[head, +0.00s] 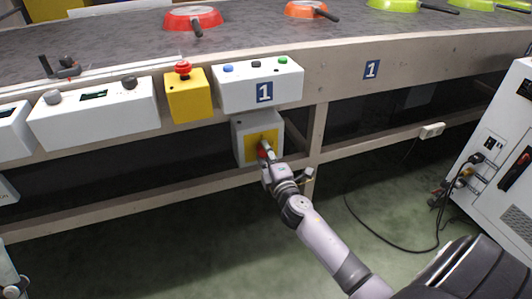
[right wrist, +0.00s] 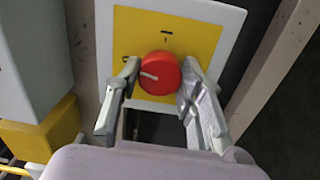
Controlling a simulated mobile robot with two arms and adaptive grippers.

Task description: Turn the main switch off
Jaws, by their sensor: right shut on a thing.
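The main switch is a red round knob (right wrist: 160,74) on a yellow plate (right wrist: 195,38) fixed to a pale box (head: 242,129) under the conveyor edge. A white line on the knob lies nearly level, toward its left side in the right wrist view. Small dark marks show on the plate above the knob. My right gripper (head: 266,152) is at the knob, with one finger on each side of it, shut on it. In the head view the gripper partly hides the red knob (head: 262,154). My left gripper is not clearly visible.
Above the box are a yellow emergency-stop box (head: 187,98) and white control boxes (head: 240,96) (head: 95,120). Pans, including a red one (head: 192,19), lie on the grey conveyor (head: 250,50). A frame post (head: 316,130) stands close right of my gripper. A white cabinet (head: 505,145) stands at right.

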